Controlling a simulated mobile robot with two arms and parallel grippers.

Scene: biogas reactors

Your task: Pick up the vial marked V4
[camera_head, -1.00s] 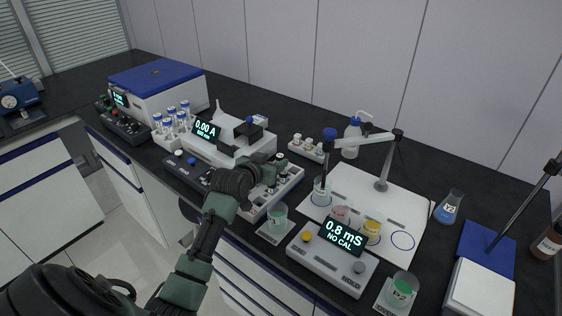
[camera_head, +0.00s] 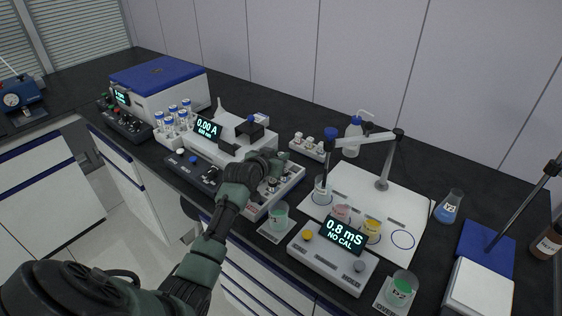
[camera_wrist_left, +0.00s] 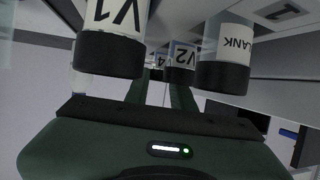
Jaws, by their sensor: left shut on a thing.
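My left gripper (camera_head: 266,164) is over the white vial rack (camera_head: 292,182) in the head view, its fingers reaching down among the vials. In the left wrist view, the gripper (camera_wrist_left: 161,76) is shut on a small vial marked with a 4 (camera_wrist_left: 160,61), partly hidden between and behind the fingertips. Vial V2 (camera_wrist_left: 182,58) stands just right of it. Vial V1 (camera_wrist_left: 110,45) and the BLANK vial (camera_wrist_left: 224,60) are nearer the camera, either side of the fingers, with dark caps. I cannot tell whether the held vial is clear of the rack. My right gripper is not in view.
The photometer (camera_head: 200,150) stands left of the rack, with blue-capped tubes (camera_head: 172,118) behind. A green beaker (camera_head: 278,213) and conductivity meter (camera_head: 333,260) are close on the right. A stand with an arm (camera_head: 380,165) rises behind. Floor is open at front left.

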